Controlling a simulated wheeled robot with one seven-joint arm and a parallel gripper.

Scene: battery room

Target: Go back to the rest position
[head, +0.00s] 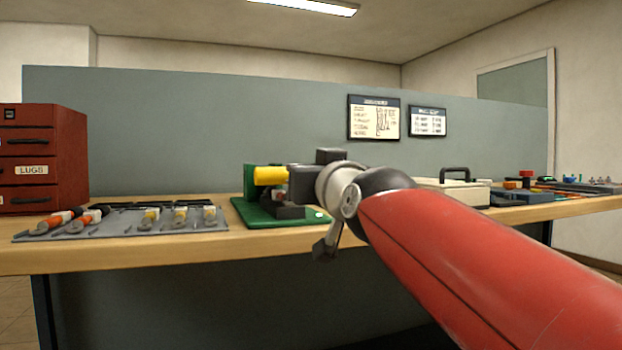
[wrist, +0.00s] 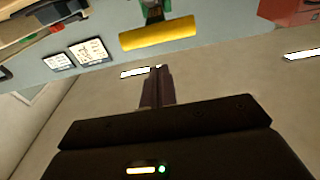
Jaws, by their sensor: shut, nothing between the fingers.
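My red arm reaches in from the lower right of the head view. My gripper (head: 284,208) is in front of the green stand, at about bench height, and partly hides it. In the wrist view, which looks upside down, my gripper (wrist: 157,72) has its dark fingers together with nothing between them. A yellow cylinder (head: 269,175) sits on the green stand (head: 250,211); it also shows in the wrist view (wrist: 158,34), apart from the fingertips in the picture. How far the fingers are from it in depth I cannot tell.
The wooden bench (head: 130,256) runs across the view. A grey tool mat (head: 62,233) with several tools lies left, beside a red drawer cabinet (head: 45,155). A pale case (head: 455,190) with a dark handle and more small items stand right. A grey partition (head: 200,130) rises behind.

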